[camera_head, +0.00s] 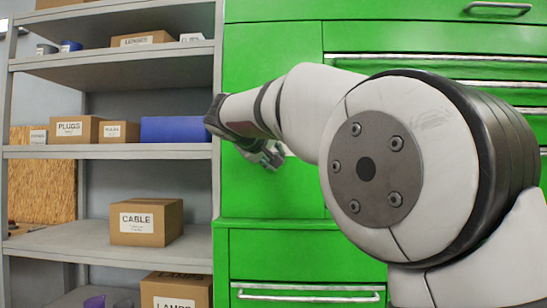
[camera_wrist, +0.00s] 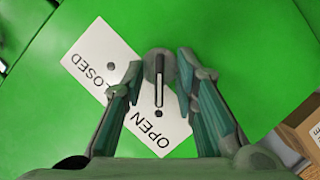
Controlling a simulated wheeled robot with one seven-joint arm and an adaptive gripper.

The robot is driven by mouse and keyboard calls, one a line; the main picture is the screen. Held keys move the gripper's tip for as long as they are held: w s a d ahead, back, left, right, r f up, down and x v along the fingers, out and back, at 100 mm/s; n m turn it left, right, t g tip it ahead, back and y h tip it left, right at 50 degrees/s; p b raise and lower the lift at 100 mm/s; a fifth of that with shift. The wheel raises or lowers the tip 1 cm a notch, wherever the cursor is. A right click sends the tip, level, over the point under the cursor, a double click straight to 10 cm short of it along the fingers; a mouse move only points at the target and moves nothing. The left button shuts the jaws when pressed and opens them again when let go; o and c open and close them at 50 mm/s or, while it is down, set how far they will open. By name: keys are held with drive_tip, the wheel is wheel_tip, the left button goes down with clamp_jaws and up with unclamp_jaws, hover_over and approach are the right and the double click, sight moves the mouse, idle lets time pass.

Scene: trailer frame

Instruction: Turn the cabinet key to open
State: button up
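The cabinet key (camera_wrist: 159,82) is a thin grey upright piece on a round lock in the wrist view. Its long side runs up and down the picture. A white label plate (camera_wrist: 120,68) lies diagonally behind it, with CLOSED at upper left and OPEN at lower right. My gripper (camera_wrist: 158,68) is open, with one finger on each side of the key and a visible gap to both. In the head view my gripper (camera_head: 270,156) is in front of the green cabinet (camera_head: 270,50); the key and plate are hidden there by my arm.
A grey shelf rack (camera_head: 110,152) stands left of the cabinet, holding a CABLE box (camera_head: 146,222), a PLUGS box (camera_head: 75,130) and a blue bin (camera_head: 172,130). Cabinet drawers with metal handles (camera_head: 305,293) lie below and to the right. A cardboard box (camera_wrist: 300,132) shows at the wrist view's right edge.

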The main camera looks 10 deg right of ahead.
drive_tip(key=v, duration=1.2)
drive_tip(key=shift+d, duration=0.1)
drive_tip(key=s+d+f+m+g+y, duration=0.1)
drive_tip(key=s+d+f+g, duration=0.2)
drive_tip(key=s+d+f, duration=0.45)
drive_tip(key=s+d+f+g+y, duration=0.2)
drive_tip(key=s+d+f+g, duration=0.15)
drive_tip(key=s+f, duration=0.55)
drive_tip(key=s+a+f+m+g+y, duration=0.1)
drive_tip(key=s+f+g+y, duration=0.15)
drive_tip(key=s+f, duration=0.95)
drive_tip(key=s+a+f+m+g+y, duration=0.1)
drive_tip(key=s+f+g+y, duration=0.15)
drive_tip(key=s+f, duration=0.95)
drive_tip(key=s+r+t+p, duration=0.3)
drive_tip(key=r+p, duration=1.4)
drive_tip(key=r, duration=0.4)
drive_tip(key=shift+a+r+y+p, duration=0.3)
drive_tip(key=shift+a, duration=0.1)
